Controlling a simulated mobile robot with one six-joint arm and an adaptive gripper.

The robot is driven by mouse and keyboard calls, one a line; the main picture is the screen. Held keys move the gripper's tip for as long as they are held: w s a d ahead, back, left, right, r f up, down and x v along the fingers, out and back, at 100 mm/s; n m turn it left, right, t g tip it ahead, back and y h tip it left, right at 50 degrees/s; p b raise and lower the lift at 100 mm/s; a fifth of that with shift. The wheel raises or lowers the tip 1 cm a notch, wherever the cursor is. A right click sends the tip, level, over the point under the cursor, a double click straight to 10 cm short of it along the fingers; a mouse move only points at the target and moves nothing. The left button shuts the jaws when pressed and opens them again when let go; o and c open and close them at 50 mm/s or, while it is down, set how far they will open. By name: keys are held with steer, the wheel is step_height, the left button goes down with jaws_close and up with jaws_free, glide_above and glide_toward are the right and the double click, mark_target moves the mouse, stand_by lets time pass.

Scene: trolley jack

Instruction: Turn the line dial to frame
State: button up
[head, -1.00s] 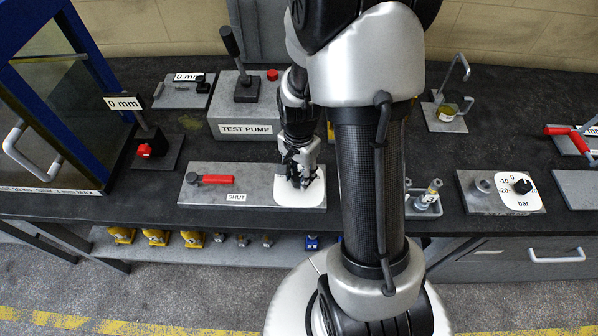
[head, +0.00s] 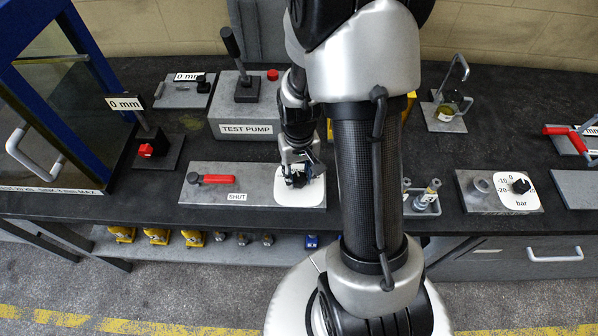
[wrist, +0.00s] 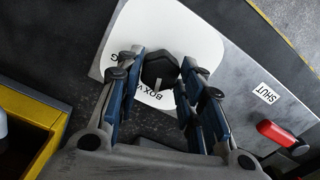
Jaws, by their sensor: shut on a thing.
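The line dial (wrist: 160,66) is a black knob on a white rounded plate (wrist: 205,45), seen in the wrist view. Printed words on the plate are partly covered; "BOX" and a few other letters show. My gripper (wrist: 158,74) has its blue-padded fingers on both sides of the knob and is shut on it. A short pale pointer mark shows on the knob's near side. In the head view my gripper (head: 297,176) is down over the plate (head: 300,196) and hides most of the dial and its lettering.
A red lever (head: 213,179) with a "SHUT" label (head: 237,197) is on the same grey panel, left of the dial. The test pump (head: 246,110) stands behind. A bar dial (head: 520,187) is to the right. My arm hides the middle of the bench.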

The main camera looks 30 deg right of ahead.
mark_target(299, 177)
steer(key=n, duration=0.4)
steer(key=shift+n, duration=2)
steer(key=o, duration=1.1)
steer(key=shift+c, duration=0.2)
step_height(299, 177, up, 12)
